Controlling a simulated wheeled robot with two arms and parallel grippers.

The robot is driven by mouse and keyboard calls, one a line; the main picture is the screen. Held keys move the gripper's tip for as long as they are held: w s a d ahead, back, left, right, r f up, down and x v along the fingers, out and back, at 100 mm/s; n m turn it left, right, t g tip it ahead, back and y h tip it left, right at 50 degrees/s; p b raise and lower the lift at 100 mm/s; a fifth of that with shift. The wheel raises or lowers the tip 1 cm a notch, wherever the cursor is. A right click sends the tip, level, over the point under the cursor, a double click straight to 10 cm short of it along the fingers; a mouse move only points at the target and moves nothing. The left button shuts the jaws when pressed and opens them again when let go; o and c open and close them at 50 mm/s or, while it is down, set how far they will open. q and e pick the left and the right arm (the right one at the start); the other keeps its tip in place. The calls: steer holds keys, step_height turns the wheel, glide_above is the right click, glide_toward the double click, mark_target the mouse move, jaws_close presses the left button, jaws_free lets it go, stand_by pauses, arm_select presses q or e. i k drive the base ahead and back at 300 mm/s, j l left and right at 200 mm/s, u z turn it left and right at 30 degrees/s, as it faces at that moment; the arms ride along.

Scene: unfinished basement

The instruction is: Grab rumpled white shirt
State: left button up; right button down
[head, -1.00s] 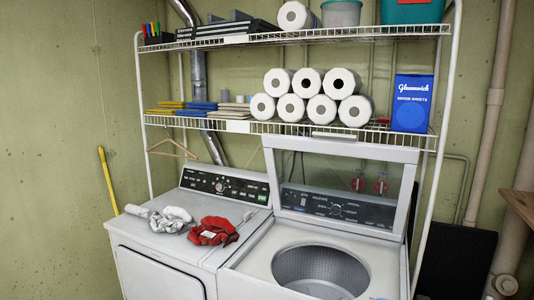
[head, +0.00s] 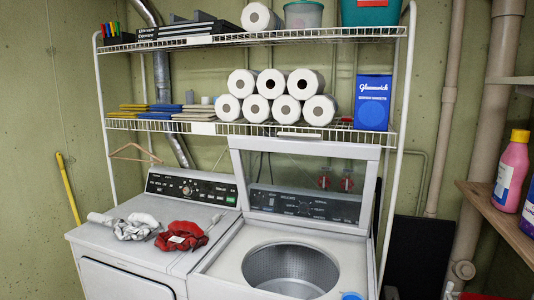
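The rumpled white shirt (head: 137,226) lies bunched on top of the closed white dryer (head: 110,243) at the left, in the head view. Grey patches show on it. A rumpled red cloth (head: 182,236) lies just to its right, close to it or touching. A pale rolled or tube-like item (head: 98,218) lies at the shirt's left edge. Neither of my grippers is in the picture.
The washer (head: 215,275) on the right has its lid up and an open drum (head: 290,268). A wire rack (head: 250,129) holding paper rolls and a blue box (head: 372,103) stands over both machines. A wooden shelf (head: 497,213) with a pink bottle (head: 511,170) is at the right.

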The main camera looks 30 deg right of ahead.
mark_target(141, 226)
steer(key=i+j+z, duration=0.1)
steer(key=i, duration=0.4)
steer(key=i+j+z, duration=0.15)
steer(key=i+j, duration=0.15)
steer(key=i, duration=0.25)
